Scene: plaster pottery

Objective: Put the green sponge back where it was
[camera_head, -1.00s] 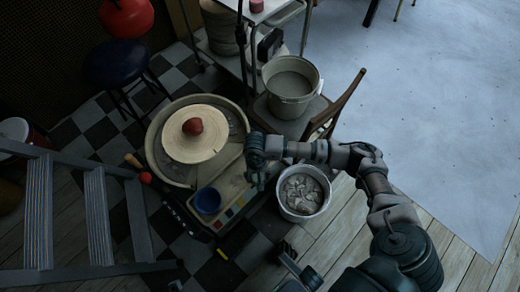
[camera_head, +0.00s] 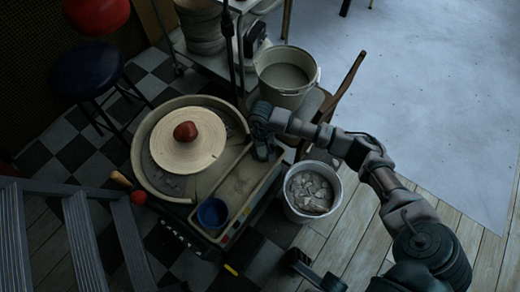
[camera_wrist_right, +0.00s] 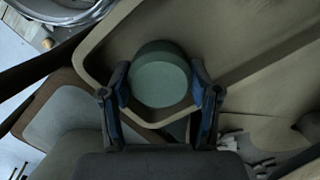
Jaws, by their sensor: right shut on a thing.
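The green sponge (camera_wrist_right: 160,75) is a round, thick disc between the two fingers of my right gripper (camera_wrist_right: 162,88) in the right wrist view. The fingers are shut on its sides. It lies over the rounded corner of the beige splash tray (camera_wrist_right: 93,52); I cannot tell whether it touches the tray. In the head view my right gripper (camera_head: 264,153) is at the right end of the potter's wheel tray (camera_head: 240,183), beside the round wheel head (camera_head: 188,152). My left gripper is not in view.
A red-brown lump (camera_head: 185,131) sits on the wheel head. A blue bowl (camera_head: 212,213) stands at the tray's near end. A bucket of pale scraps (camera_head: 311,190) is right of the tray, below my forearm. A large bucket (camera_head: 285,78) stands behind the gripper.

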